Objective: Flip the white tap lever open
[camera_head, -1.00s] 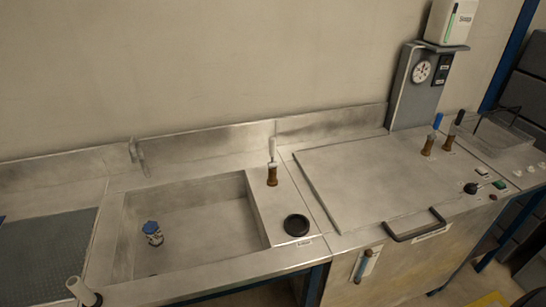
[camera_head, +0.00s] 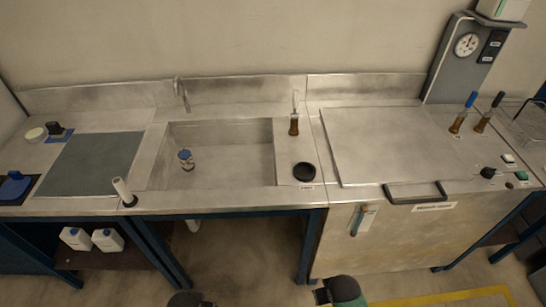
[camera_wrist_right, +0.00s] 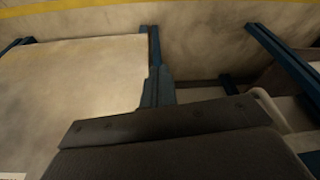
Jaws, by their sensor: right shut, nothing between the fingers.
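The white tap lever (camera_head: 296,100) stands upright on a brown brass valve (camera_head: 294,125), on the steel deck right of the sink. Only the head view shows it. In the right wrist view, the dark body of my right gripper (camera_wrist_right: 165,130) fills the lower part; the gripper is shut and empty, away from the lever. In the head view, dark parts of my arms show at the bottom edge, in front of and below the bench. My left gripper's fingers are not visible.
A black round knob (camera_head: 304,172) sits in front of the valve. Blue-handled (camera_head: 471,99) and black-handled (camera_head: 497,99) valves stand farther right. A black handle (camera_head: 415,192) juts from the bench front.

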